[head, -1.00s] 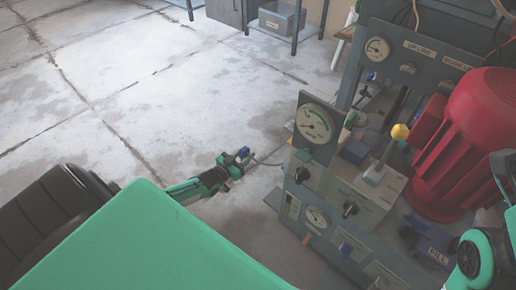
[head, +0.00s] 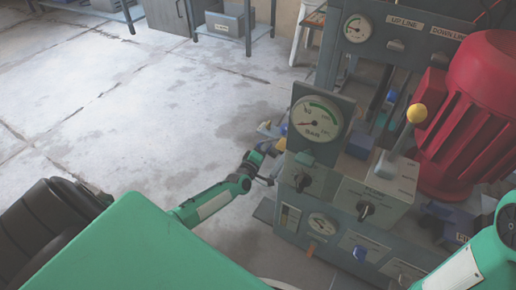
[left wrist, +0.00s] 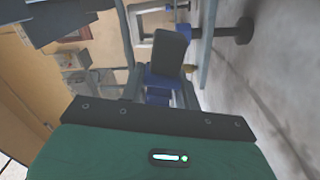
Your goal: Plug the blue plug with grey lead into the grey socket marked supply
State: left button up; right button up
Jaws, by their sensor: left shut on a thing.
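My left gripper (head: 268,168) is close to the left side of the press, behind the gauge panel's lower edge. In the left wrist view the left gripper (left wrist: 160,90) is shut on the blue plug (left wrist: 161,81). A dark rounded block (left wrist: 171,50) stands just beyond the blue part; I cannot tell whether it belongs to the plug. In the head view the plug is not clearly visible at the jaws. The grey lead cannot be made out now. I cannot pick out the grey supply socket; no such label is readable. My right gripper is out of view.
Small coloured parts (head: 270,130) show behind the gauge panel. The floor (head: 130,130) at left is clear.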

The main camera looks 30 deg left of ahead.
pick_arm(q)
jog(key=shift+w+d+f, duration=0.1)
jog(key=shift+d+f, duration=0.1)
jog(key=shift+d, duration=0.65)
jog(key=shift+s+d+f, duration=0.1)
jog(key=shift+d+f, duration=0.15)
jog(key=shift+d, duration=0.55)
jog(key=shift+w+d+f, duration=0.1)
jog(key=shift+d+f, duration=0.1)
jog(key=shift+d, duration=0.65)
jog(key=shift+d, duration=0.35)
